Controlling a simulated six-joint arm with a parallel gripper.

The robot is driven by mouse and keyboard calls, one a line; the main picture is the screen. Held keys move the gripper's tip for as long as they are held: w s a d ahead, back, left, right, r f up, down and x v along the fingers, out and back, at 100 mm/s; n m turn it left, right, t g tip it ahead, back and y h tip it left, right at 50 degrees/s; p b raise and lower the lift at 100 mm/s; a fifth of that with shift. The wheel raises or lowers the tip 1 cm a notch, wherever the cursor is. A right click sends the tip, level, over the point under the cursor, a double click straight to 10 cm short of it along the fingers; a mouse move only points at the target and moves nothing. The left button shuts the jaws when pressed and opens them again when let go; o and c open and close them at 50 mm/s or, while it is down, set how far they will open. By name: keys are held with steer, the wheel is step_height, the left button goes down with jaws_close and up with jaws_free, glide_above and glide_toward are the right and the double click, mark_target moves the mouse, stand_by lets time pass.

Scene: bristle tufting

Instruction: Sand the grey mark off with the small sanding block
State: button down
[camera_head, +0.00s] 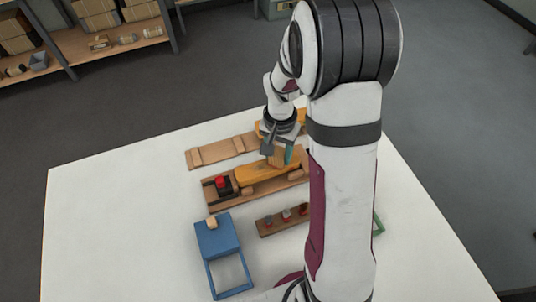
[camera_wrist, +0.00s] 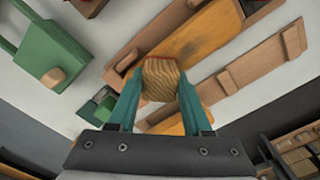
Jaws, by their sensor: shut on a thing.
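My gripper (camera_wrist: 160,98) has teal fingers and is shut on a small wooden block (camera_wrist: 162,80) with a reddish lower edge, seemingly the sanding block. The block also shows below my gripper (camera_head: 281,155) in the head view (camera_head: 275,158). It is over the far side of an orange-yellow wooden piece (camera_head: 258,173), which sits in a brown wooden holder (camera_head: 216,204). The piece also shows in the wrist view (camera_wrist: 207,35). I cannot tell whether block and piece touch.
A red-topped black part (camera_head: 221,186) stands at the holder's left end. A cleated wooden rail (camera_head: 222,150) lies behind. Nearer are a blue box (camera_head: 215,240) with a small block on top and a brown rack (camera_head: 268,227). A green box (camera_wrist: 50,55) is partly hidden by my arm in the head view.

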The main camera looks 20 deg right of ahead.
mark_target(250, 171)
steer(key=shift+d, duration=1.25)
steer(key=shift+a, duration=5.05)
steer(key=shift+a+r, duration=0.1)
steer(key=shift+a, duration=0.15)
step_height(250, 171, up, 8)
